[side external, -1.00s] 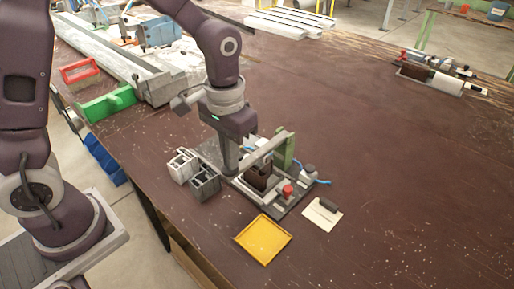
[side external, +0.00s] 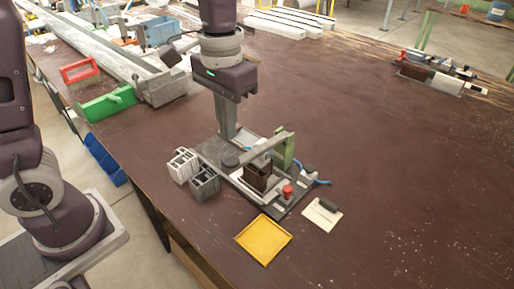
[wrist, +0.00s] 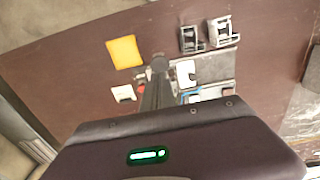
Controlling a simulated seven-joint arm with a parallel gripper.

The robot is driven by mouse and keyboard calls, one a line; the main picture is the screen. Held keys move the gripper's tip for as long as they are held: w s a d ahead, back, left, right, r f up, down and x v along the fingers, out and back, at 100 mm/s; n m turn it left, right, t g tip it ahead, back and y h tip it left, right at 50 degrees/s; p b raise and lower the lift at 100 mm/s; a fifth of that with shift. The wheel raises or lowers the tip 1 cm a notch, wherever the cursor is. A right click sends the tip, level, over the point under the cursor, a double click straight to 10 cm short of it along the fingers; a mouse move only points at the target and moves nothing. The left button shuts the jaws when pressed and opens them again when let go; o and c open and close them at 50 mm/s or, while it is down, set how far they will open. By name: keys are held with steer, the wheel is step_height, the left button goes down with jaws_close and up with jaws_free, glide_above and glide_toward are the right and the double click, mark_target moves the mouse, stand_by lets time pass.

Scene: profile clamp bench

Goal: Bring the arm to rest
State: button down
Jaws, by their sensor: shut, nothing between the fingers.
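My gripper (side external: 228,138) is shut and empty, its long grey fingers pointing down at the back left of the clamp fixture, apparently above it. In the wrist view the shut fingers (wrist: 155,88) reach forward over the fixture and hide part of it. The fixture has a grey base plate (side external: 213,150), a green upright (side external: 284,150), a grey bar leaning across it (side external: 268,143), a dark brown block (side external: 257,177) and a red knob (side external: 287,191).
Two grey slotted profile blocks (side external: 204,183) stand left of the fixture. A yellow tray (side external: 263,240) and a white plate with a dark piece (side external: 322,215) lie in front. A green holder (side external: 108,103) and long metal beams (side external: 120,60) lie back left.

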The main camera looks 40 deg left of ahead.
steer(key=shift+r, duration=0.15)
steer(key=shift+s+r, duration=0.15)
steer(key=s+a+r+t, duration=0.2)
steer(key=s, duration=0.6)
steer(key=s+a+r+t, duration=0.3)
steer(key=s, duration=0.5)
steer(key=shift+a+r+t, duration=0.2)
steer(key=shift+t, duration=0.1)
steer(key=shift+w, duration=0.1)
stand_by(0.7)
